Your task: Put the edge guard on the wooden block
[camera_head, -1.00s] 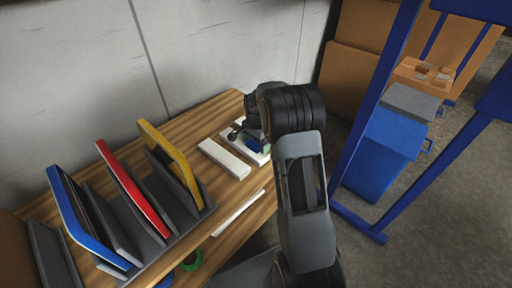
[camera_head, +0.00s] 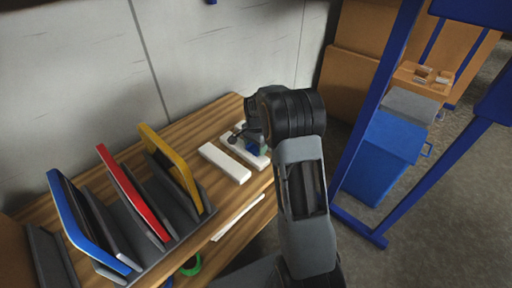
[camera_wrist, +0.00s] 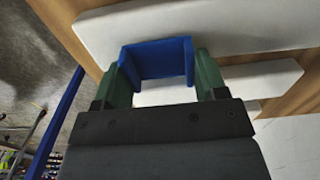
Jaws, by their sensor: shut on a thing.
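My gripper (camera_wrist: 161,66), with green fingers, is shut on a blue U-shaped edge guard (camera_wrist: 158,60) in the wrist view. The guard is over a pale bar (camera_wrist: 265,78), but I cannot tell if they touch. A second pale bar (camera_wrist: 200,20) lies beyond it. In the head view, a pale bar (camera_head: 224,162) lies on the table left of the gripper. Another pale bar (camera_head: 238,147) is partly hidden by the gripper. I see no wood-coloured block; one of the pale bars may be it. My wrist hides most of the gripper in the head view.
A dark rack (camera_head: 150,250) holds blue (camera_head: 75,215), red (camera_head: 130,190) and yellow (camera_head: 172,165) framed panels at the left of the wooden table (camera_head: 195,118). A green ring (camera_head: 192,264) is at the front. Blue posts and a blue bin (camera_head: 390,145) stand right.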

